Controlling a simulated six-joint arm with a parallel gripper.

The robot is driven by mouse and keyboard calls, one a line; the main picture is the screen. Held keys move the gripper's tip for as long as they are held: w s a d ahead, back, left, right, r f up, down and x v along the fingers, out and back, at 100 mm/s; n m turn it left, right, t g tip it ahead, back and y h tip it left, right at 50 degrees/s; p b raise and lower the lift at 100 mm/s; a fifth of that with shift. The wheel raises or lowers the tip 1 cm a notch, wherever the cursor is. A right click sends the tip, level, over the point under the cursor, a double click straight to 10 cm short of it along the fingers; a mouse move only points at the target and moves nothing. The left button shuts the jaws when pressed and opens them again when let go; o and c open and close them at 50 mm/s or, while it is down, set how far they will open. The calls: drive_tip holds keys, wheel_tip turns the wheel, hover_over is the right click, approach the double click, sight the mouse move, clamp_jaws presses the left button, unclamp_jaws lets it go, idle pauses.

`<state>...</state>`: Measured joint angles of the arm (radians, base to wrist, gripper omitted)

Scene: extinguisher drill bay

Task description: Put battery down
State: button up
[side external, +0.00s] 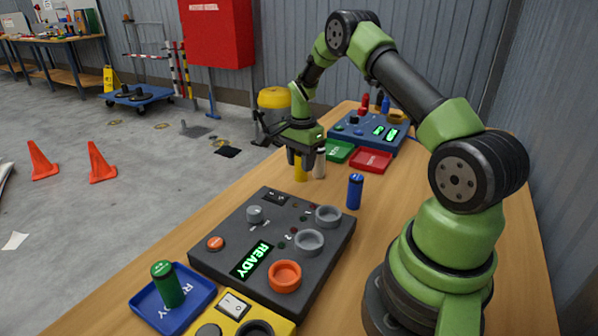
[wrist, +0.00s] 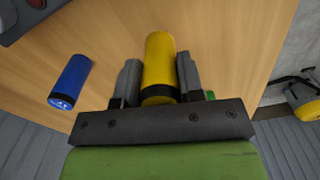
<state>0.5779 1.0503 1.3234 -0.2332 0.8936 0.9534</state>
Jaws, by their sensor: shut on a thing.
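My gripper (side external: 305,160) is shut on a yellow battery (side external: 300,171), held about upright over the wooden table beyond the dark panel. In the wrist view the yellow battery (wrist: 160,65) sits between the two grey fingers (wrist: 158,80). I cannot tell whether its lower end touches the table. A blue battery (side external: 355,192) stands on the table to the right of my gripper; it also shows in the wrist view (wrist: 70,80). A green battery (side external: 168,285) stands in the blue tray (side external: 197,287) at the front left. A pale upright shape (side external: 319,165) shows beside the yellow battery.
The dark panel (side external: 225,225) has round sockets and a READY display. A yellow unit (side external: 232,308) sits in front. Green (side external: 338,151) and red (side external: 371,160) trays lie before a blue panel (side external: 345,131). Table (side external: 400,215) is bare around the blue battery.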

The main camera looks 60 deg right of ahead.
drive_tip(key=shift+f, duration=1.3)
drive_tip(key=shift+f, duration=0.1)
drive_tip(key=o, duration=1)
